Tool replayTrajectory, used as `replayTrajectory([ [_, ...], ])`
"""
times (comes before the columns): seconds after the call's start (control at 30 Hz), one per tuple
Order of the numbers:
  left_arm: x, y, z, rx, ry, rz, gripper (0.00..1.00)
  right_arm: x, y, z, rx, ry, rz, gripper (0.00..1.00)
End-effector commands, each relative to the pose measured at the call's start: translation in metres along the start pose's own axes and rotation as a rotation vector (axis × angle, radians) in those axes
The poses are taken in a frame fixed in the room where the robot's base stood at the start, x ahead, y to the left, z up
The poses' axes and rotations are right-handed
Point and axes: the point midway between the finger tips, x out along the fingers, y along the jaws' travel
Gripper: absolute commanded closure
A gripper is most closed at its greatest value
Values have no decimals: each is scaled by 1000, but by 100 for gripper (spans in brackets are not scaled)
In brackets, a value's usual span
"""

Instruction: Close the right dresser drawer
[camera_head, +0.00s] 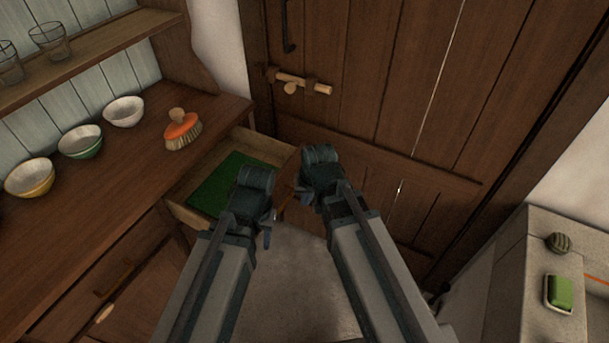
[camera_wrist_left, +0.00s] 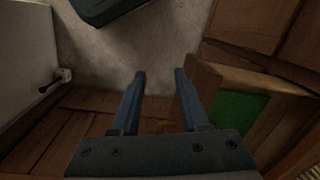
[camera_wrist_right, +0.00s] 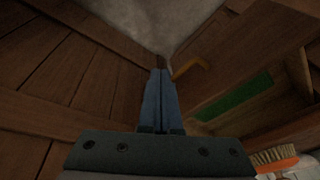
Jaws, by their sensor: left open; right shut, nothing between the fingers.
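The right dresser drawer (camera_head: 264,146) stands pulled out from the dresser, with a green lining (camera_head: 222,183) and nothing seen lying in it. In the head view my grippers partly hide its front. In the right wrist view the drawer (camera_wrist_right: 215,75) is to the right, with a bent brown handle (camera_wrist_right: 192,67) on its front. My right gripper (camera_head: 301,192) is shut and empty near the drawer front; its fingertips (camera_wrist_right: 160,71) are just left of the handle. My left gripper (camera_head: 270,222) is open and empty by the front; the drawer (camera_wrist_left: 222,82) is close beside its right finger.
A brush (camera_head: 182,130) and several bowls, including a white one (camera_head: 124,112), stand on the dresser top (camera_head: 115,150). A plank door (camera_head: 385,80) with a wooden latch is behind the drawer. A pale block (camera_head: 530,270) with a green sponge (camera_head: 559,291) stands right.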

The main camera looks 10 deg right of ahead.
Motion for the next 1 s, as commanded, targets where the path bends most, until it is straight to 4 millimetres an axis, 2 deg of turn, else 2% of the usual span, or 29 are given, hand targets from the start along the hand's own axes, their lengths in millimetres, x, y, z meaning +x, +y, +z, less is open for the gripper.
replayTrajectory([
  [0.03, 11, 1, -1, 0, 0, 0, 55, 12, 7, -14, 53, 38, -18, 100],
  [0.13, 21, 2, -1, 0, 0, 0, 55, 21, 19, -40, 157, 115, -60, 100],
  [0.4, 44, 4, -2, 0, 0, 0, 55, 33, 57, -102, 414, 305, -162, 100],
  [0.5, 45, 4, -3, 0, 0, 0, 55, 31, 64, -112, 457, 338, -181, 100],
  [0.67, 46, 4, -3, 0, 0, 0, 55, 31, 64, -114, 464, 343, -185, 100],
  [0.77, 53, 5, -3, 0, 0, 0, 55, 40, 64, -117, 463, 342, -185, 100],
  [1.0, 87, 8, -5, 1, 0, 0, 55, 79, 61, -130, 463, 341, -184, 100],
])
